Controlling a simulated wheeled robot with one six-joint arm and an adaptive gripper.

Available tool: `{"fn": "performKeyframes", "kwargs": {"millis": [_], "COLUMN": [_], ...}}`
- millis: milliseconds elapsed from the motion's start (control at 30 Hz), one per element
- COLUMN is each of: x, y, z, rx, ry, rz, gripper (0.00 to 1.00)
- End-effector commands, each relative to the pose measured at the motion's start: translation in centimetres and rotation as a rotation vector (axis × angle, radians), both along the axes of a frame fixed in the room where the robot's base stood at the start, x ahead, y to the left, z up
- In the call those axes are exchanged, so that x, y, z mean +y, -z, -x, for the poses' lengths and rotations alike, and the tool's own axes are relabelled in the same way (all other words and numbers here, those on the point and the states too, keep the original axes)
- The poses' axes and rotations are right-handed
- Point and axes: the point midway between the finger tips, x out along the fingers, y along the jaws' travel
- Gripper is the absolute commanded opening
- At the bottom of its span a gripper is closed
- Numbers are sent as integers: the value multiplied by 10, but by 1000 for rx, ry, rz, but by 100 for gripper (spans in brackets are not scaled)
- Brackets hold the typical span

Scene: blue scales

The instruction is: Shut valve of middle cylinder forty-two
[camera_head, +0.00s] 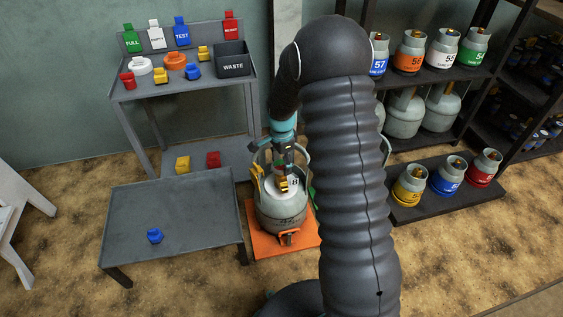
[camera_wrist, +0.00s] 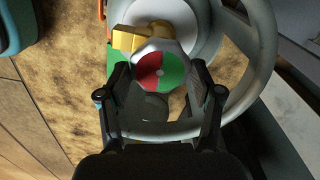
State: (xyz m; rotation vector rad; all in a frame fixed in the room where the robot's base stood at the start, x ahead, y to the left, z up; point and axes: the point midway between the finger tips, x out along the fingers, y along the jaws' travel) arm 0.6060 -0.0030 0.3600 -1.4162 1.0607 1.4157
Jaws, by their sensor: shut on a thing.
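A grey gas cylinder (camera_head: 280,216) with a collar ring stands upright on an orange plate (camera_head: 263,246). A white label with dark print shows near its top, but I cannot read its full number. My gripper (camera_wrist: 158,76) is shut on the cylinder's valve knob (camera_wrist: 160,56), with a finger on each side. The knob is round and half red, half green. A brass valve part (camera_wrist: 128,39) sits behind it, and the collar (camera_wrist: 262,55) curves around at the right.
A low grey table (camera_head: 180,205) with a blue cap (camera_head: 155,236) stands to the left. Behind it is a bench (camera_head: 185,90) with coloured caps and a WASTE bin (camera_head: 233,60). Shelves of cylinders (camera_head: 445,178) stand to the right. Bare floor lies in front.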

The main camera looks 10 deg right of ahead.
Motion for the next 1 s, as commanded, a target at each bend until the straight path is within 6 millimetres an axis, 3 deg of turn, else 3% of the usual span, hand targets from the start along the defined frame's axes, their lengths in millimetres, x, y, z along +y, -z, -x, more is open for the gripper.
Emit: {"fn": "performKeyframes", "kwargs": {"millis": [600,633,700,1000], "x": [0,0,0,0], "y": [0,0,0,0], "z": [0,0,0,0], "rx": [0,0,0,0], "ry": [43,43,43,42], "rz": [0,0,0,0], "gripper": [30,70,88,90]}}
